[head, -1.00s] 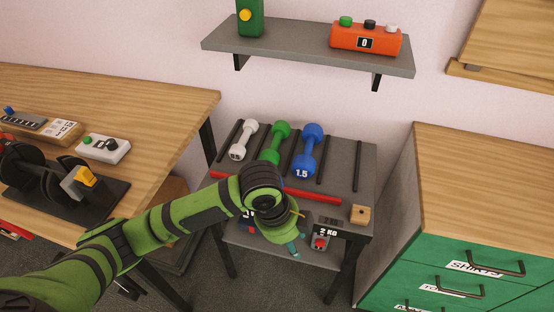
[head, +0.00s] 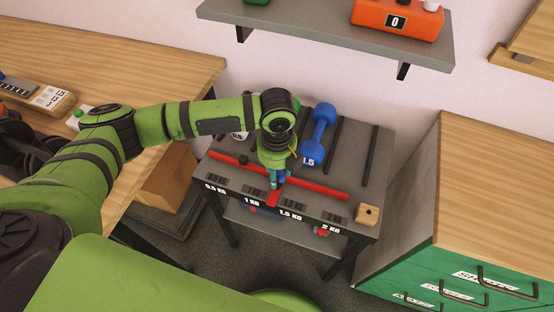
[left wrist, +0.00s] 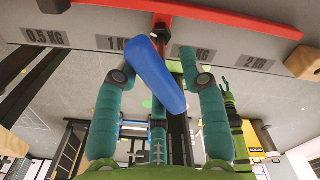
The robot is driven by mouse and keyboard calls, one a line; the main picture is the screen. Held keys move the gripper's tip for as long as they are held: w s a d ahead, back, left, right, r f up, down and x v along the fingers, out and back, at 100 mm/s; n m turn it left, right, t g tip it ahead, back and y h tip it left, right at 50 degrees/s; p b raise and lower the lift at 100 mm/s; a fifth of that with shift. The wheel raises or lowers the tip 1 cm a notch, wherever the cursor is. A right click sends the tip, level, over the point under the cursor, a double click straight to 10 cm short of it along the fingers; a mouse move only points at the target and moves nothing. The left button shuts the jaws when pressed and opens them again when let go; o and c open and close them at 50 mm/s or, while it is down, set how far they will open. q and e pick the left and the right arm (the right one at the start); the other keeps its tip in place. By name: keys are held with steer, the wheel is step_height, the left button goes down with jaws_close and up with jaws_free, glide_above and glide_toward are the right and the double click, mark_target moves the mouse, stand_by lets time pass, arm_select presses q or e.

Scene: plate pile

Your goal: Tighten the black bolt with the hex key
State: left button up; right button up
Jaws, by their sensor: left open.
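My left gripper (head: 278,180) is over the front edge of the grey dumbbell rack, at the red bar. In the left wrist view its teal fingers (left wrist: 160,80) are apart, with a blue elongated piece (left wrist: 155,75) between them; the fingers are not closed on it. This may be the hex key's handle, but I cannot tell. A red piece (head: 273,199) shows just below the fingertips. My right gripper is not in view.
A blue dumbbell (head: 320,135) lies on the rack (head: 355,150), close right of my gripper. A wooden block (head: 368,214) stands at its front right corner. A wooden table (head: 150,60) is left, a green-drawered cabinet (head: 500,190) right, and a wall shelf (head: 300,30) above.

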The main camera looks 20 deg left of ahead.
arm_select(q)
steer(key=shift+f, duration=0.55)
steer(key=c, duration=0.7)
jaws_close()
steer(key=m+p, duration=0.1)
steer(key=m, duration=0.3)
steer(key=shift+w+r+m, duration=0.1)
steer(key=shift+m, duration=0.2)
steer(key=m+p, duration=0.1)
steer(key=m, duration=0.3)
steer(key=shift+w+a+m, duration=0.1)
steer(key=shift+a+m, duration=0.05)
steer(key=shift+m, duration=0.15)
steer(key=m, duration=0.4)
steer(key=shift+w+m, duration=0.1)
steer(key=shift+m, duration=0.2)
steer(key=m, duration=0.3)
steer(key=shift+a, duration=0.1)
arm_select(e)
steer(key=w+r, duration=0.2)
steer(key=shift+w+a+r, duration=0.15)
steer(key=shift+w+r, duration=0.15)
